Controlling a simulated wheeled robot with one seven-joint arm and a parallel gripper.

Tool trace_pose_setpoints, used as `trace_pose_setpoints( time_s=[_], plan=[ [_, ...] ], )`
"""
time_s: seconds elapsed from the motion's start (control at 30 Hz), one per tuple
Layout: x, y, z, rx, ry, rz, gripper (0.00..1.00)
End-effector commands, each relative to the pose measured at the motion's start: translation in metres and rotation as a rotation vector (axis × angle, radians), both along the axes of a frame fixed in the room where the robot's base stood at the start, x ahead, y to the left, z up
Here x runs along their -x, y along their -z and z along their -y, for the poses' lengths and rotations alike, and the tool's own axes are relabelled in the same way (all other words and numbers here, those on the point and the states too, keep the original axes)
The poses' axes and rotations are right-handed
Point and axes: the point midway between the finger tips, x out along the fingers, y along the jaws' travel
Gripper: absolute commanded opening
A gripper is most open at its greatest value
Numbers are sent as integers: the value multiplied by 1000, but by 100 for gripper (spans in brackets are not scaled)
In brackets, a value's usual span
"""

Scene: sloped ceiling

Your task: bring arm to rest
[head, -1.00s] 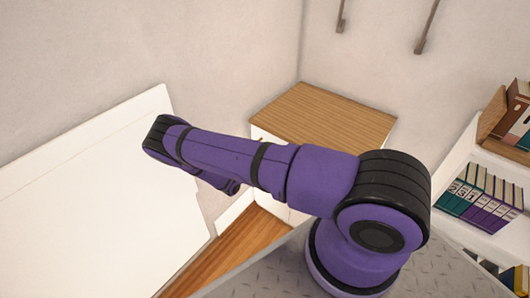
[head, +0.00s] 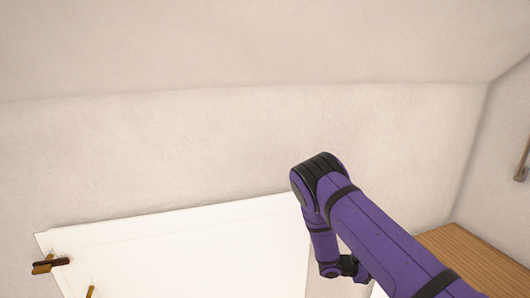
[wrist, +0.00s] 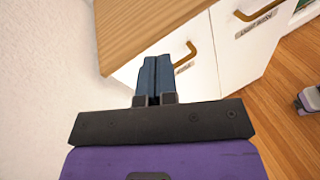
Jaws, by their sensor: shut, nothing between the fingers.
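My gripper (wrist: 153,82) shows in the wrist view with its two dark blue fingers together, shut and empty. It points toward a white cabinet with a wooden top, and I cannot tell the exact gap between them. In the head view my purple arm reaches up from the lower right, bends at a black joint and folds down. The gripper itself cannot be made out clearly there.
The wooden-topped cabinet (head: 478,262) stands at the lower right in the head view. In the wrist view it has white fronts with brass handles (wrist: 257,13). A white panel (head: 190,250) with brown handles lies at the lower left. Pale walls rise behind; wooden floor (wrist: 285,105) is at right.

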Motion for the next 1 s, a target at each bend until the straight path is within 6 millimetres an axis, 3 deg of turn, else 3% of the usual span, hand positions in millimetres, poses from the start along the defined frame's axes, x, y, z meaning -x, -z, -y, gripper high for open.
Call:
trace_pose_setpoints(
  time_s=[0.1, 0.47, 1.0],
  plan=[
    [1, -40, -3, -73, 81, 69, 0],
    [19, -149, -12, -293, 299, 261, 0],
    [84, -297, -24, -631, 559, 541, 0]
  ],
)
